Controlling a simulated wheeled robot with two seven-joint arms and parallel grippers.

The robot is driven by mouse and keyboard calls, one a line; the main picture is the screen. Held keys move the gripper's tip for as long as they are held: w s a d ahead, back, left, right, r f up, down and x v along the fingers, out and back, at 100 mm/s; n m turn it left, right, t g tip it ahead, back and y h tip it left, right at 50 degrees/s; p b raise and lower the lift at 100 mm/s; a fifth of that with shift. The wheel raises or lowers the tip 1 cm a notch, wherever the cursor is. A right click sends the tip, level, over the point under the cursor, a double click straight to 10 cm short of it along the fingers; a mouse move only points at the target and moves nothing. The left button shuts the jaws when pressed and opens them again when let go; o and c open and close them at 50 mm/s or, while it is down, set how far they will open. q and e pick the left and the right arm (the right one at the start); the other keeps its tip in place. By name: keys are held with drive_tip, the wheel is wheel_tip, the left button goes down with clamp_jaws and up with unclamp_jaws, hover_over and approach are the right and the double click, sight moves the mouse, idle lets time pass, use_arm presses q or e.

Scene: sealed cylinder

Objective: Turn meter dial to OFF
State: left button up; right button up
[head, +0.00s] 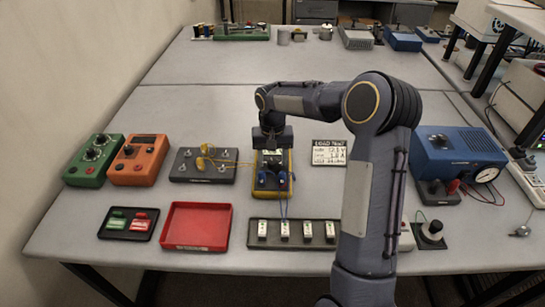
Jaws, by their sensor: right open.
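The yellow-edged meter (290,186) lies on the table near the middle of the head view, with blue plugs and leads at its near end. My right arm reaches over from the right, and my right gripper (272,150) points down at the meter's far part. The gripper is open. It hides much of the meter's upper face, so I cannot see the dial or its setting, nor tell whether the fingers touch it. My left gripper is not in view.
Left of the meter are a dark terminal board (203,175) with yellow leads, an orange box (138,160) and a green box (93,160). In front are a red tray (197,226) and a black terminal strip (330,240). A label card (328,152) and blue unit (455,148) stand right.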

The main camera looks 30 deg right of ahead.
drive_tip(key=c, duration=1)
drive_tip(key=shift+o, duration=0.2)
drive_tip(key=shift+n, duration=0.3)
drive_tip(key=n, duration=0.3)
drive_tip(key=shift+n, duration=2.1)
drive_tip(key=o, duration=1)
drive_tip(key=shift+c, duration=0.2)
